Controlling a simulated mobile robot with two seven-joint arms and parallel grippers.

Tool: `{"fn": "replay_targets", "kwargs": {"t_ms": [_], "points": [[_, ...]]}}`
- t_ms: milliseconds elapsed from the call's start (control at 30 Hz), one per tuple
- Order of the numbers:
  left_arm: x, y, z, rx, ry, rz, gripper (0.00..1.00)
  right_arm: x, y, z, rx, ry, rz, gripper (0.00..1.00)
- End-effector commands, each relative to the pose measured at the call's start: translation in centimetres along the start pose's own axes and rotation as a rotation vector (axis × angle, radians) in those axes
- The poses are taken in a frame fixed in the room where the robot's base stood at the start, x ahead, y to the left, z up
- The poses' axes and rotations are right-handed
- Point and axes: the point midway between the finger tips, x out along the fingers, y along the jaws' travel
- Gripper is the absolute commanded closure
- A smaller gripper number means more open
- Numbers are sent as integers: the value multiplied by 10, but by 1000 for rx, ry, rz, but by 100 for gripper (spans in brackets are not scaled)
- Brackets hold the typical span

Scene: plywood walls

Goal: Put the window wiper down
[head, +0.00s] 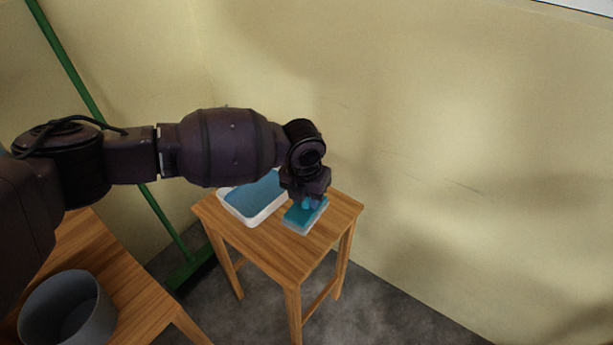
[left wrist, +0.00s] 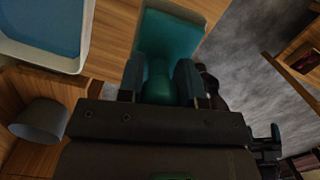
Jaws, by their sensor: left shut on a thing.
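The window wiper (head: 303,216) is a teal, flat, block-like piece with a pale lower edge. It is over the right part of the small wooden stool (head: 262,243); I cannot tell if it touches the top. My left gripper (head: 308,201) is above it, pointing down. In the left wrist view, the two fingers of my left gripper (left wrist: 160,88) are shut on the rounded teal handle, and the wiper's flat teal part (left wrist: 172,35) extends beyond them. A small dark shape at the right of that view may be my right gripper (left wrist: 265,145); its jaws are unclear.
A white tray (head: 228,206) with a blue inside stands on the stool, left of the wiper. A grey bucket (head: 68,310) stands on a wooden table (head: 135,290) at lower left. A green broom (head: 185,275) leans at the wall. Grey floor lies around the stool.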

Motion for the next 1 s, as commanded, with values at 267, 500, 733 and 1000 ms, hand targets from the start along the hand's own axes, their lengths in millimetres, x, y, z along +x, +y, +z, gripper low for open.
{"fn": "replay_targets", "kwargs": {"t_ms": [267, 500, 733, 1000], "points": [[46, 0, -6, -2, 3, -2, 93, 2, -2, 0, -28, 11, -3, 28], [53, 0, -6, -1, -1, 1, 93, 2, -2, -6, -36, 25, -4, 28], [52, 0, -6, -1, -2, 1, 93, 3, -2, -7, -36, 27, -4, 28], [55, 0, -6, -1, -1, 1, 47, 4, -2, -4, -36, 20, -5, 28]]}}
